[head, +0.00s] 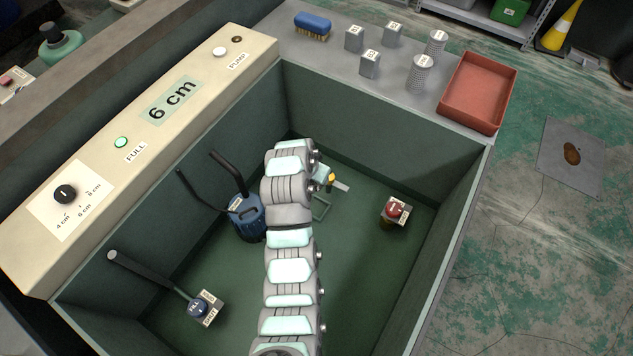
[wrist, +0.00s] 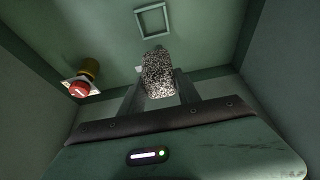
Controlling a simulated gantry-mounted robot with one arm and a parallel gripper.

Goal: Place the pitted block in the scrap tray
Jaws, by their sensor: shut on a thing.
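The pitted block (wrist: 158,75), speckled black and white, is held between the two fingers of my gripper (wrist: 159,88) in the wrist view. My gripper is shut on it, inside the green-walled basin. In the head view my arm reaches down into the basin and hides the block and most of the gripper. The red tray (head: 478,92), which looks like the scrap tray, sits on the grey ledge at the upper right, outside the basin. It looks empty.
The basin wall (head: 390,110) stands between my arm and the tray. Several metal blocks and cylinders (head: 420,72) and a blue brush (head: 312,25) are on the ledge. A red-knobbed valve (head: 396,210), a blue canister (head: 247,218) and a FILL lever (head: 198,308) are in the basin.

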